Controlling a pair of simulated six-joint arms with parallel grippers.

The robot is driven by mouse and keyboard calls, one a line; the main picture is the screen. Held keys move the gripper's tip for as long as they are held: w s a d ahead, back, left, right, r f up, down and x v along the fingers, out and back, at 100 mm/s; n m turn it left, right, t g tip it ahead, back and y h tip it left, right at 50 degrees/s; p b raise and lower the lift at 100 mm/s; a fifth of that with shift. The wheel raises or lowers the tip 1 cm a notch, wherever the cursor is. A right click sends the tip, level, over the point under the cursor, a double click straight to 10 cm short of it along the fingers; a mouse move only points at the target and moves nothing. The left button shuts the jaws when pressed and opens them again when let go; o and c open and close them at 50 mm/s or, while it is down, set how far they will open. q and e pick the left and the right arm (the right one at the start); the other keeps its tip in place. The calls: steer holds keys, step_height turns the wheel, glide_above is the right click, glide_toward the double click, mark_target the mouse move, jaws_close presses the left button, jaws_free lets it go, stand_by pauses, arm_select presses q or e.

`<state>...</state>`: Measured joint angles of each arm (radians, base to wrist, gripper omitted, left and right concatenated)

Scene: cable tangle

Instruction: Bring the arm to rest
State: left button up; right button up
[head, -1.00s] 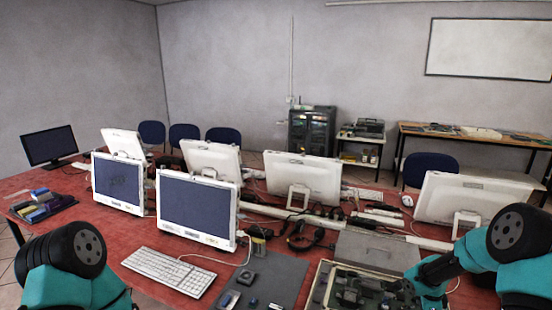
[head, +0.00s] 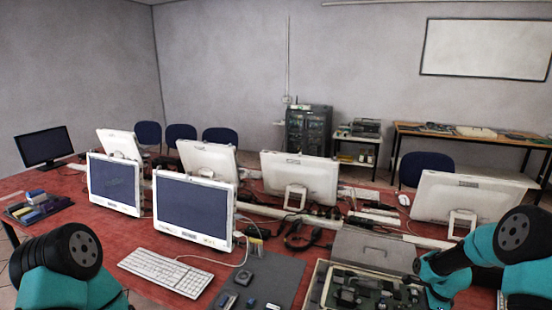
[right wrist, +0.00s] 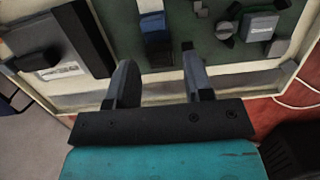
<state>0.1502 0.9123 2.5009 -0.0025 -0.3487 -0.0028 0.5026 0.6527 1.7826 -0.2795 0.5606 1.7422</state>
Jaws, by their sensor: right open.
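My right arm comes in from the right in the head view, over the right side of the red table (head: 95,215). My right gripper (right wrist: 160,82) shows in the right wrist view with its two fingers apart and nothing between them. It is above the near edge of an open case of parts (right wrist: 75,105), which also shows in the head view (head: 312,292). A dark blue part (right wrist: 156,35) lies in the case beyond the fingertips. My left arm shows at the lower left of the head view, but its gripper is out of the picture.
A grey mat (head: 278,275) with small parts lies left of the case. A white keyboard (head: 165,270) and monitors (head: 195,210) stand further left and back. Loose dark cables (head: 300,238) lie behind the mat. A white monitor (head: 468,197) stands behind my right arm.

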steer(key=shift+d+y, duration=0.1)
steer(key=shift+y, duration=0.3)
stand_by(0.5)
